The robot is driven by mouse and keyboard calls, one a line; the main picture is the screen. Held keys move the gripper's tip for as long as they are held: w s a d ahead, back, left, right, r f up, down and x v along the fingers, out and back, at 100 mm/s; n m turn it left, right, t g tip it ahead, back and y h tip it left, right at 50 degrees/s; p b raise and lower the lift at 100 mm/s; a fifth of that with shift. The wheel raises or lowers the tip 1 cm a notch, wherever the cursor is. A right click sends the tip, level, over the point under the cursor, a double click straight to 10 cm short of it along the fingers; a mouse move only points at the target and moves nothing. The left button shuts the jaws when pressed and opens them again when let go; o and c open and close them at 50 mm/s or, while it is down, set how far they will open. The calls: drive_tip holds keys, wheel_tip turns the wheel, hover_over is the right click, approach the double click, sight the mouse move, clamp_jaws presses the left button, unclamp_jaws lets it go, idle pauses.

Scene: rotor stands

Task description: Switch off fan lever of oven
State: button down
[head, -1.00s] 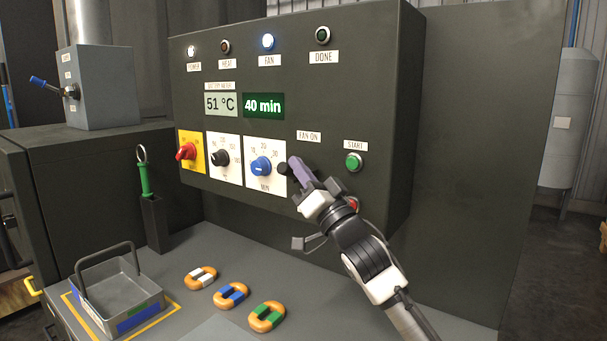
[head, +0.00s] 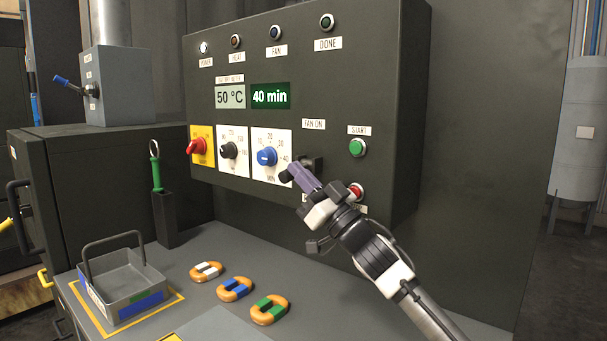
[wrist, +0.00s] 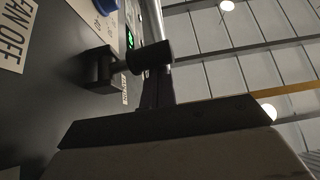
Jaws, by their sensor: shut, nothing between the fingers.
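The fan lever is a dark lever with a round black knob (head: 286,175), on a small bracket (head: 314,161) below the FAN ON label (head: 313,124) on the oven's control panel. The FAN lamp (head: 274,33) is dark. My gripper (head: 297,170) is shut and empty, its purple fingers right beside the lever and partly hiding it. In the wrist view the lever knob (wrist: 150,55) and bracket (wrist: 98,70) stand just beyond my fingers (wrist: 165,120). A FAN OFF label (wrist: 12,35) is at the left. I cannot tell whether fingers and lever touch.
The blue minutes dial (head: 267,157) is just left of the lever. The green START button (head: 357,147) and a red button (head: 356,191) are to the right. A grey basket (head: 125,290) and several orange rotor-like pieces (head: 235,290) are on the counter below.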

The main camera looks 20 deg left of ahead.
drive_tip(key=shift+w+f, duration=0.2)
drive_tip(key=shift+f, duration=0.6)
drive_tip(key=shift+f+b, duration=0.15)
drive_tip(key=shift+b, duration=0.15)
drive_tip(key=shift+d, duration=0.1)
drive_tip(key=b+v, duration=0.3)
drive_tip(key=v, duration=1)
drive_tip(key=shift+d, duration=0.3)
drive_tip(key=shift+s, duration=0.1)
